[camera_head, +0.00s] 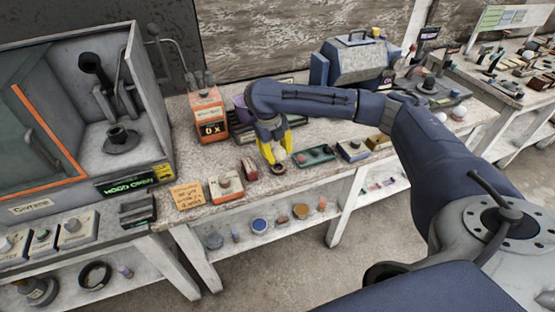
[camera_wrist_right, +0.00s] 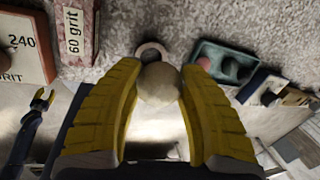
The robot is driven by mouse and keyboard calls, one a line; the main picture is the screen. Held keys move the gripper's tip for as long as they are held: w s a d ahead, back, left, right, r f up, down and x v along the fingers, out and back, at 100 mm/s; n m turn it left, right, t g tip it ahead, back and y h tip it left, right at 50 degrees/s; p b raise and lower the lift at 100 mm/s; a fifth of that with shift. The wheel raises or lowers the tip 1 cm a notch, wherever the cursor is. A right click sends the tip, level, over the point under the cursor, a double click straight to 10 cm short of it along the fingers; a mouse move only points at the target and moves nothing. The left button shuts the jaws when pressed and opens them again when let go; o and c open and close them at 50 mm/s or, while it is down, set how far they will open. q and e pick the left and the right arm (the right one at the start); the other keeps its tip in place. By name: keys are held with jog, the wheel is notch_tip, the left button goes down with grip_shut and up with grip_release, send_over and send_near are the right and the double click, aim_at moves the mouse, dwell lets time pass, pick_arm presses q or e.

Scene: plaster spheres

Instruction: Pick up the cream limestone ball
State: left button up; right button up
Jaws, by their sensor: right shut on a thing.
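The cream limestone ball (camera_wrist_right: 158,84) is pale and round, between the yellow fingers of my right gripper in the right wrist view. My right gripper (camera_head: 273,154) is shut on it and points down over the front of the bench. In the head view the ball (camera_head: 280,155) shows only partly between the fingers. A small ring stand (camera_head: 278,168) is just below it; it also shows in the wrist view (camera_wrist_right: 152,50). I cannot tell how much gap there is between ball and ring.
A teal tray (camera_head: 314,155) with balls lies right of the ring. A reddish grit block (camera_head: 249,170) and an orange-white grit box (camera_head: 225,186) lie left. An orange box (camera_head: 208,115) stands behind. The bench's front edge is close; a lower shelf holds several small things.

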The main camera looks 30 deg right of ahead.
aim_at(278, 147)
notch_tip(278, 147, up, 16)
jog(key=shift+f, duration=0.25)
dwell(0.3)
jog(key=o, duration=0.7)
grip_shut()
